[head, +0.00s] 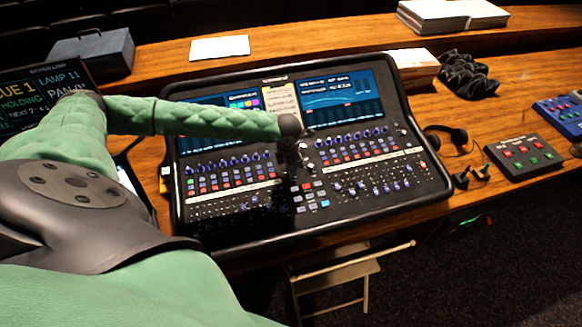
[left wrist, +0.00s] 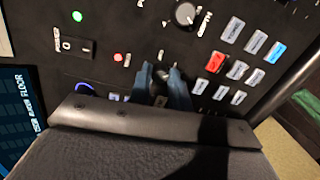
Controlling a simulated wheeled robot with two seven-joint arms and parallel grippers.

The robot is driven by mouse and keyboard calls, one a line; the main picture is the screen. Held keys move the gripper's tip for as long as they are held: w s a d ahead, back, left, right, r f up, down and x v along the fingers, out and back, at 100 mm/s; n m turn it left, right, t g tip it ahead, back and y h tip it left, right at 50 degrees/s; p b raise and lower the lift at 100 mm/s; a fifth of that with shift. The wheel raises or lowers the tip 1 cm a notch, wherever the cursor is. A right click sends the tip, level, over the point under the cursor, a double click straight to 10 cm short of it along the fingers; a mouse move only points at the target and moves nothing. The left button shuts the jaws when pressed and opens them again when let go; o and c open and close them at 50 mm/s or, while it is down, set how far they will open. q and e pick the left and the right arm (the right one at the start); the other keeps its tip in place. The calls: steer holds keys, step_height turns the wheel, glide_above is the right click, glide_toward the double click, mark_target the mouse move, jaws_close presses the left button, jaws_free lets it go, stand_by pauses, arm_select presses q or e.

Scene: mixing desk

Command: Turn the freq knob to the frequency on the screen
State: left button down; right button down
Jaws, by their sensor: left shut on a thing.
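The mixing desk (head: 300,222) is a large black console with rows of small knobs and buttons and two screens along its top; the right screen (head: 338,97) is partly readable at best. My left gripper (head: 288,160) points down over the middle of the desk. In the left wrist view my left gripper (left wrist: 162,82) has its two blue-grey fingers close around a small dark knob (left wrist: 162,73), mostly hidden between them. A larger grey knob (left wrist: 185,14) stands clear beyond the fingertips. I cannot read which knob is labelled freq. My right gripper is not in view.
A cue screen (head: 40,98) stands at the left. Headphones (head: 447,138) and a small button box (head: 524,156) lie right of the desk. Lit buttons (left wrist: 229,71) lie right of the fingers, and a rocker switch (left wrist: 75,46) lies left. A folding chair (head: 335,275) stands in front.

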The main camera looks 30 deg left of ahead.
arm_select(q)
steer(key=shift+w+r+m, duration=0.1)
steer(key=shift+m, duration=0.3)
steer(key=c, duration=1.3)
jaws_free()
steer(key=shift+r+b, duration=0.4)
steer(key=shift+b, duration=0.1)
steer(key=r+b, duration=0.1)
steer(key=r, duration=0.3)
steer(key=s+r+b, duration=0.1)
steer(key=shift+r+b, duration=0.35)
steer(key=shift+r, duration=0.5)
